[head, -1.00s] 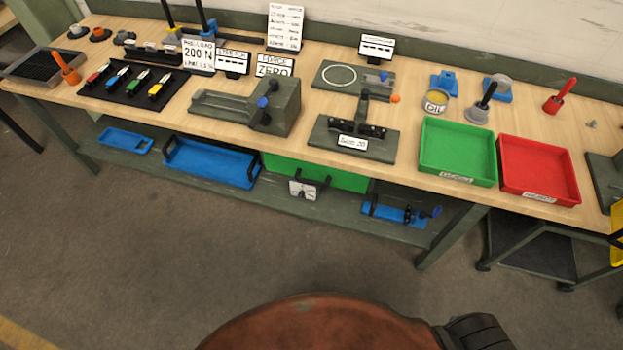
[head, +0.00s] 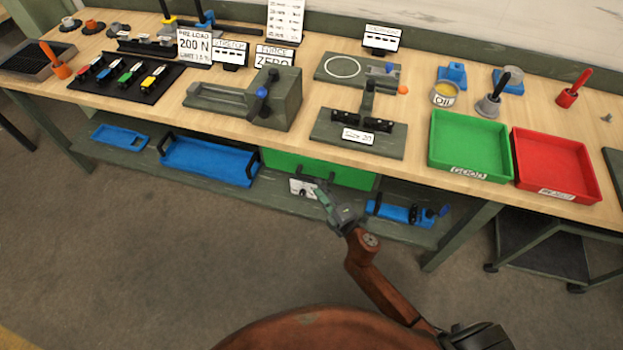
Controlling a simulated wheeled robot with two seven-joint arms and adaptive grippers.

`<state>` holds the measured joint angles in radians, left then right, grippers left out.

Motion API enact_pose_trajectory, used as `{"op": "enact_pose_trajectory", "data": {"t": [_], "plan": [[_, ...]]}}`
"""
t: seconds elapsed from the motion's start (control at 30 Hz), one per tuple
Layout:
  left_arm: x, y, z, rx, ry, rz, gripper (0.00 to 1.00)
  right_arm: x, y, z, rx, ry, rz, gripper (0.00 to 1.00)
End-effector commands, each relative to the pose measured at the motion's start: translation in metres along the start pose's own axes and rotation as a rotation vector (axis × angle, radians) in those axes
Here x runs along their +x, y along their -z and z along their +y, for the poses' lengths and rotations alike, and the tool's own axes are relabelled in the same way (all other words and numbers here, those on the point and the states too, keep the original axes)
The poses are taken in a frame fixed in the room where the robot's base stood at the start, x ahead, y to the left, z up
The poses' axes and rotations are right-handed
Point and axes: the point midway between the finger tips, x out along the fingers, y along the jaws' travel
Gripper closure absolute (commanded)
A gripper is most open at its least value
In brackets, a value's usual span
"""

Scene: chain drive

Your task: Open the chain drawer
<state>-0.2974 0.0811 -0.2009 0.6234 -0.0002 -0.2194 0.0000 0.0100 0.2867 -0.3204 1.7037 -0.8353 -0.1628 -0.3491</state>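The green drawer (head: 350,173) hangs under the front edge of the workbench, near its middle. Its front looks flush beneath the tabletop, so it appears shut. A dark handle shows at the drawer's lower middle, partly hidden by my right gripper. My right gripper (head: 322,194) reaches up from the bottom right, in front of the drawer's lower edge and handle. I cannot tell whether its fingers touch the handle, or how far apart they are. My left gripper is not in view.
A white-faced item (head: 302,188) is beside the gripper. On the lower shelf are a blue tray (head: 210,164) to the left and a blue fixture (head: 400,213) to the right. Green (head: 470,147) and red (head: 556,166) trays stand on the workbench (head: 225,126). The floor in front is clear.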

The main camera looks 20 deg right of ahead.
Motion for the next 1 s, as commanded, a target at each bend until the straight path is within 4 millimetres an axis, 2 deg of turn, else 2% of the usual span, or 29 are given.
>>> {"op": "enact_pose_trajectory", "data": {"t": [0.2, 0.4, 0.77, 1.0], "plan": [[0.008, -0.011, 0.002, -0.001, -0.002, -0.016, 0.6, 0.037, 0.0, -0.002, 0.002, 0.001, 0.0, 0.69], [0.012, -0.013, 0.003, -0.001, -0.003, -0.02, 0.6, 0.057, -0.001, -0.002, 0.003, 0.002, -0.002, 0.69], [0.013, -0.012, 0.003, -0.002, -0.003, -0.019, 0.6, 0.061, -0.001, -0.001, 0.004, 0.002, -0.002, 0.69], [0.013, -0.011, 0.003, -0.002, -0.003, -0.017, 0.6, 0.061, -0.001, -0.001, 0.004, 0.002, -0.002, 0.86]]}}
